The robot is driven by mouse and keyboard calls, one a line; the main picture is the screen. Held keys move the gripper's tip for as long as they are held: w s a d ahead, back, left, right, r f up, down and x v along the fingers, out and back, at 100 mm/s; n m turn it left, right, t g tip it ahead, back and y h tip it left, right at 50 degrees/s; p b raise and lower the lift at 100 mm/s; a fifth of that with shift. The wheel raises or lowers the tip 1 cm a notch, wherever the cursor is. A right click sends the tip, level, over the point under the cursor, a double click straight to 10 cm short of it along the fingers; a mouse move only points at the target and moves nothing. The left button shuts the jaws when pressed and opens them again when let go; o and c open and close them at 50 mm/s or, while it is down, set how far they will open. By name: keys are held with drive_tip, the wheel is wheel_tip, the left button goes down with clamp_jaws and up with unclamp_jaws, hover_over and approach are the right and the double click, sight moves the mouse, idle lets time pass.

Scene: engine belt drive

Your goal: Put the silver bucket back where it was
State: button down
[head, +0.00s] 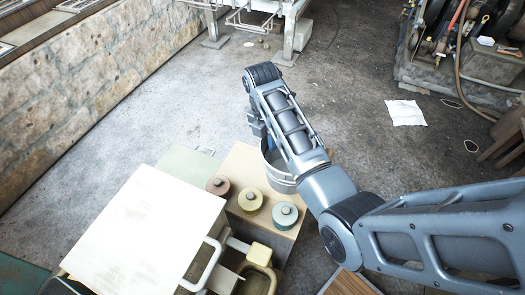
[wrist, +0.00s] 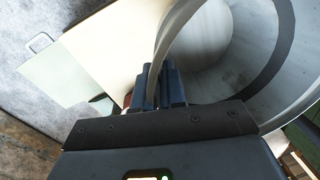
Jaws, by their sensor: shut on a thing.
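The silver bucket (head: 281,183) is at the right part of a light wooden surface in the head view, partly hidden behind my arm. I cannot tell whether it rests on that surface or hangs just above it. In the wrist view the bucket (wrist: 222,60) fills the upper right, its open inside facing the camera. My gripper (wrist: 160,78) is shut on the bucket's rim, with the wall between its dark fingers. In the head view my gripper is mostly hidden by the arm.
The light wooden surface (head: 240,165) also carries a red, a yellow and a teal round lidded pot (head: 285,216) close to the bucket. A white-topped box (head: 145,230) stands to the left. A pale green panel (head: 187,163) lies behind. Concrete floor (head: 150,115) beyond is clear.

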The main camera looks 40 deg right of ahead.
drive_tip(key=shift+w+a+f, duration=0.2)
drive_tip(key=shift+w+f, duration=0.15)
drive_tip(key=shift+f, duration=0.55)
drive_tip(key=shift+w+a+f, duration=0.2)
drive_tip(key=shift+w+f, duration=0.1)
drive_tip(key=shift+f, duration=0.6)
drive_tip(key=shift+w+a+f, duration=0.2)
drive_tip(key=shift+w+f, duration=0.15)
drive_tip(key=shift+f, duration=0.55)
drive_tip(key=c, duration=1.2)
unclamp_jaws()
drive_tip(key=shift+f, duration=0.15)
wheel_tip(320, 180, up, 12)
drive_tip(key=w, duration=0.1)
drive_tip(key=shift+w+a, duration=0.15)
drive_tip(key=shift+w, duration=0.1)
